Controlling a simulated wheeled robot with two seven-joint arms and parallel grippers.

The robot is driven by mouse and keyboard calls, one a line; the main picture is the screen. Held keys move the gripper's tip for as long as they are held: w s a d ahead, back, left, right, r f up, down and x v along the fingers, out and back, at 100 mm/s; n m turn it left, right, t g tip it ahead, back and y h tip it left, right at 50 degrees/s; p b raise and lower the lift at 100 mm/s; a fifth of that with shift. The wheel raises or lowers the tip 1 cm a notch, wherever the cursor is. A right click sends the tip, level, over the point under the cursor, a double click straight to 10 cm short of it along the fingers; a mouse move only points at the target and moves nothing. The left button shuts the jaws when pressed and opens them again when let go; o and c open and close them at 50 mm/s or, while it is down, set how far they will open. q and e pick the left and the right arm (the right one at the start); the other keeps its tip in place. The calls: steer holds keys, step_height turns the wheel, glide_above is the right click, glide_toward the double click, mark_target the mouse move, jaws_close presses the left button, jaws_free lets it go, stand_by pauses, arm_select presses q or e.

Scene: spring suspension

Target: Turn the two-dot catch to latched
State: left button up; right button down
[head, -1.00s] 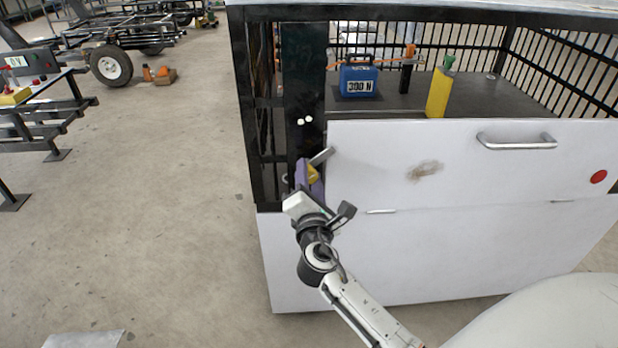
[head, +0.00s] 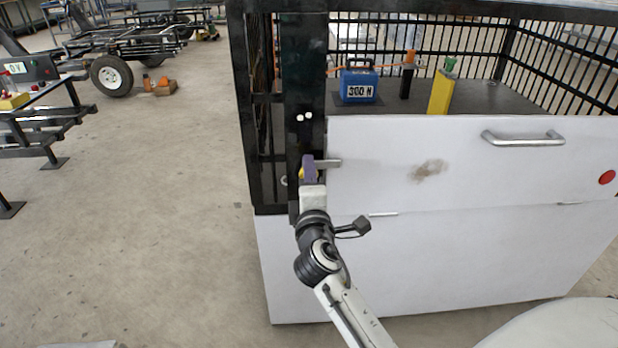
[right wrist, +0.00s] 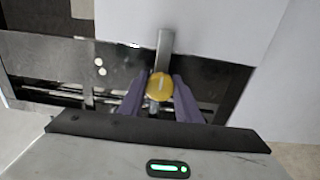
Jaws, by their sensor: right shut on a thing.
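The two-dot catch is on the black post at the left edge of the white panel (head: 400,165), below two white dots (head: 304,117). Its grey metal bar (head: 330,163) lies about level and reaches right, over the panel's edge. The right wrist view shows its round yellow knob (right wrist: 160,87) with the bar (right wrist: 165,48) lapping onto the white panel. My right gripper (head: 308,168) has purple fingers closed on either side of the knob. Its fingers hide part of the knob in the head view. My left gripper is not in view.
A blue 300 N box (head: 358,86) and a yellow block (head: 441,92) stand inside the barred cage behind the panel. The panel carries a metal handle (head: 523,140) and a red disc (head: 607,177).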

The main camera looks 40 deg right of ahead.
steer(key=shift+f, duration=0.1)
stand_by(0.4)
steer(key=c, duration=1.3)
jaws_free()
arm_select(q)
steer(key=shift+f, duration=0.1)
